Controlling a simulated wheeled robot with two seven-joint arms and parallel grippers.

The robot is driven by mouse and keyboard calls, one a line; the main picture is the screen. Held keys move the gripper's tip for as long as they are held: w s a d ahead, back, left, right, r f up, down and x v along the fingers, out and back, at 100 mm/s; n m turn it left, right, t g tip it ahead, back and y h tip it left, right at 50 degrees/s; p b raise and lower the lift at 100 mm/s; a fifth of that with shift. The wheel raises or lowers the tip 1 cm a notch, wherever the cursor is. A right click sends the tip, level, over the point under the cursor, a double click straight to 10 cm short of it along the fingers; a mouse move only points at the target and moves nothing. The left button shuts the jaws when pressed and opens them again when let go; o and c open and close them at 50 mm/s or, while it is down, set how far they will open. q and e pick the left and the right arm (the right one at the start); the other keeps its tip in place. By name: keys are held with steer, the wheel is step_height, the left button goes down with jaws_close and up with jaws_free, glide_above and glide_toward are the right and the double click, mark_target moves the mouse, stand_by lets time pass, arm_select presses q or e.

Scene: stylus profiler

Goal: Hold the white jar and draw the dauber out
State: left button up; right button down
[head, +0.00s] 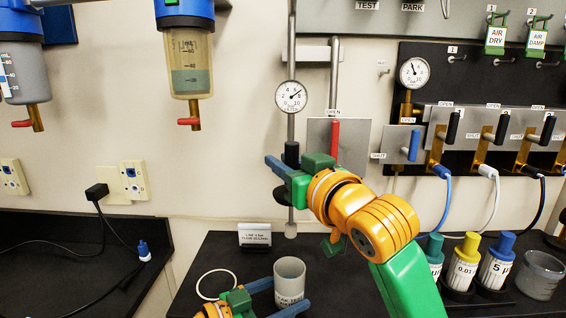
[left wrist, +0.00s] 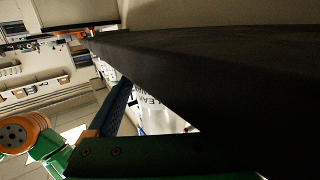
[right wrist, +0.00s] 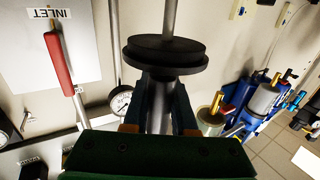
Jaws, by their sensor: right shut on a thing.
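The white jar (head: 289,268), a pale open cup with a printed label, stands at the front of the black bench. My left gripper (head: 278,295) is open low at the jar, one finger on either side; whether a finger touches it I cannot tell. In the left wrist view a finger (left wrist: 115,105) crosses a white lettered surface. My right gripper (head: 281,175) is shut on the dauber's dark handle. Below the grip are the dauber's black disc (right wrist: 165,55), its thin rod and a pale tip (head: 291,231). The tip hangs above the jar mouth, clear of it.
Bottles with green, yellow and blue caps (head: 499,245) stand at the right beside a clear cup (head: 540,274). A red-handled valve (head: 335,142) and gauge (head: 291,96) are behind my right gripper.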

arm_select(q)
steer(key=shift+o, duration=0.4)
steer(key=shift+w, duration=0.1)
steer(key=shift+s+a, duration=0.2)
steer(key=shift+a, duration=0.15)
steer(key=v, duration=1.1)
